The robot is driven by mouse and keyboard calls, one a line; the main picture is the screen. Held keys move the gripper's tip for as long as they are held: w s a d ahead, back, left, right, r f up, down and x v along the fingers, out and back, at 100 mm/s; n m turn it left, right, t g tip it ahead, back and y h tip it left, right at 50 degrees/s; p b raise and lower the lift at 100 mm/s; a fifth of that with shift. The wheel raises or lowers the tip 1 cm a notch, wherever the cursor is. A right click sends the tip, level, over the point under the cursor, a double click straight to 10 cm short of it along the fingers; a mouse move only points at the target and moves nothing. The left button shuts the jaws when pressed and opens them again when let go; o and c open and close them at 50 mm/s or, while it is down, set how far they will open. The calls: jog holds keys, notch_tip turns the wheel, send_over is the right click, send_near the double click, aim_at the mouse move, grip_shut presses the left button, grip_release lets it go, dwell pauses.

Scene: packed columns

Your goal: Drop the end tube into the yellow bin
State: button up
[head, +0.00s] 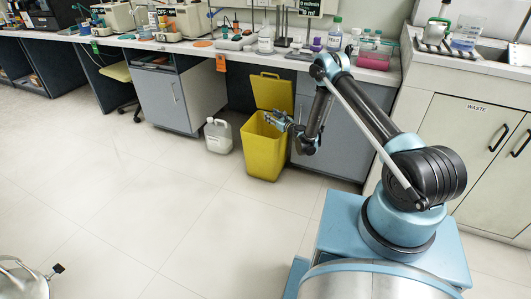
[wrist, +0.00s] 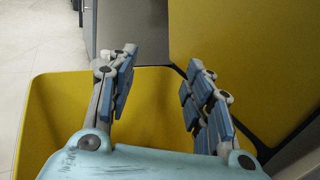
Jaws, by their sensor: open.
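The yellow bin (head: 263,152) stands on the floor in front of the bench, with its yellow lid (head: 272,92) raised at the back. My gripper (head: 268,117) is over the bin's opening. In the wrist view my gripper (wrist: 155,85) points down into the bin (wrist: 40,112), its fingers apart with nothing between them. The raised lid (wrist: 245,50) fills the upper right there. I see no tube in the gripper, and the part of the bin's inside that shows looks empty. The bottom of the bin is mostly hidden by the gripper.
A white jug (head: 218,136) stands on the floor just left of the bin. Grey cabinets (head: 170,100) flank it under a bench crowded with bottles and instruments. A sink cabinet marked WASTE (head: 465,135) is at the right.

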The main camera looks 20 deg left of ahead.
notch_tip(320, 180, up, 9)
jog(key=shift+r, duration=0.15)
dwell(0.4)
